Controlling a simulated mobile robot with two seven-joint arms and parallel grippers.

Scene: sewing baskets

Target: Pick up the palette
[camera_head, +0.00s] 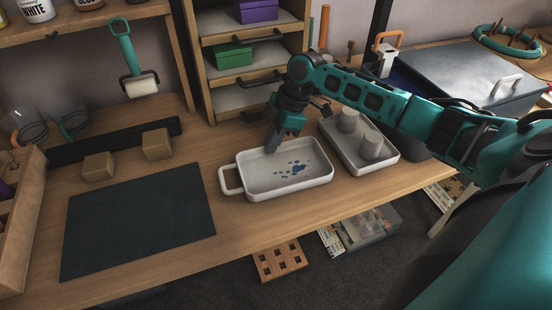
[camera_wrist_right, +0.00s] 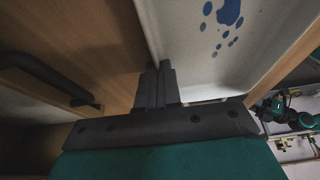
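The palette (camera_head: 288,168) is a white shallow tray with blue paint spots and a loop handle on its left end. It lies flat on the wooden table. My right gripper (camera_head: 271,142) points down at the palette's far rim. In the right wrist view, the fingers (camera_wrist_right: 155,82) are close together, with the thin rim of the palette (camera_wrist_right: 215,50) running in between them, so they look shut on it. The contact itself is partly hidden by the fingers. My left gripper does not show in the head view.
A tray with two grey cups (camera_head: 348,120) stands close on the palette's right. A dark mat (camera_head: 138,222) and two wooden blocks (camera_head: 157,144) lie to the left. A shelf unit with drawers (camera_head: 240,80) stands behind. The table's front edge is near the palette.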

